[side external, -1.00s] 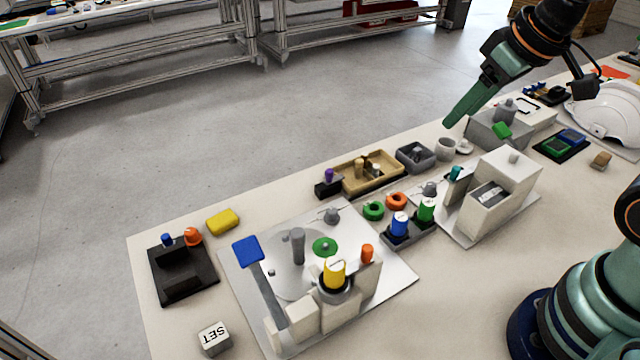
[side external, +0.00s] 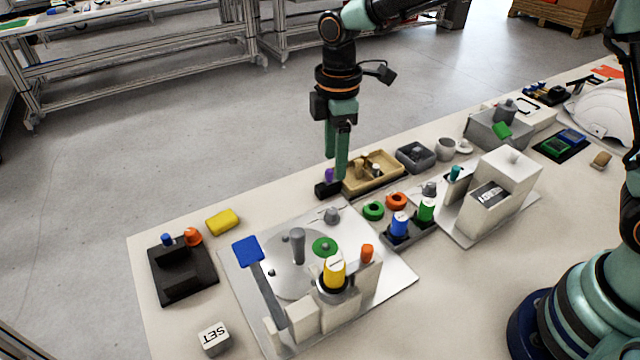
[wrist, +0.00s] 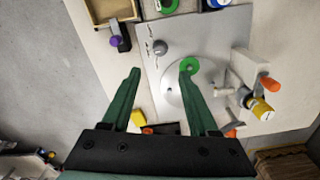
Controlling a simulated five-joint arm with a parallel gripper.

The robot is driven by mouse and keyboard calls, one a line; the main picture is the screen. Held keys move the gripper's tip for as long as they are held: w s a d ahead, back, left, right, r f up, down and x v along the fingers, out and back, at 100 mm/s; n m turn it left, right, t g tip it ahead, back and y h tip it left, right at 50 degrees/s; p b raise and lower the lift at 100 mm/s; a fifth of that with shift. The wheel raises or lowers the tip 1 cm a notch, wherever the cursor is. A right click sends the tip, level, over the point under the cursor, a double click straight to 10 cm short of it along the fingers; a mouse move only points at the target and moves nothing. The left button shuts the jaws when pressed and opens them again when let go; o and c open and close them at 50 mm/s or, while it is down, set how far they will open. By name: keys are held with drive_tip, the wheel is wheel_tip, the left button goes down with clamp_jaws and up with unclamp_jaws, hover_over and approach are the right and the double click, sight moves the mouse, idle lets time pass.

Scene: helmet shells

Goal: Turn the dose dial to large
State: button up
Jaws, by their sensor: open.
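The dose dial appears to be the small grey round knob (side external: 331,215) at the back corner of the silver plate (side external: 397,272). In the wrist view the knob (wrist: 160,47) lies just beyond my fingertips, roughly between their lines, with small dark marks on the plate beside it. Its setting is too small to read. My gripper (side external: 337,166) hangs fingers-down above the table's back edge, behind the knob and apart from it. In the wrist view my gripper (wrist: 161,74) is open and empty.
A black holder with a purple knob (side external: 329,175) stands close by my fingers. A tan tray (side external: 384,181) is to its right. The plate also carries a grey post (side external: 297,246), a green disc (side external: 325,247), a blue-ended lever (side external: 248,251) and a yellow-topped cup (side external: 334,272).

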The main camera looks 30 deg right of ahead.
sight(332, 210)
wheel_tip(332, 210, down, 12)
drive_tip(key=shift+f, duration=0.2)
idle(0.4)
clamp_jaws()
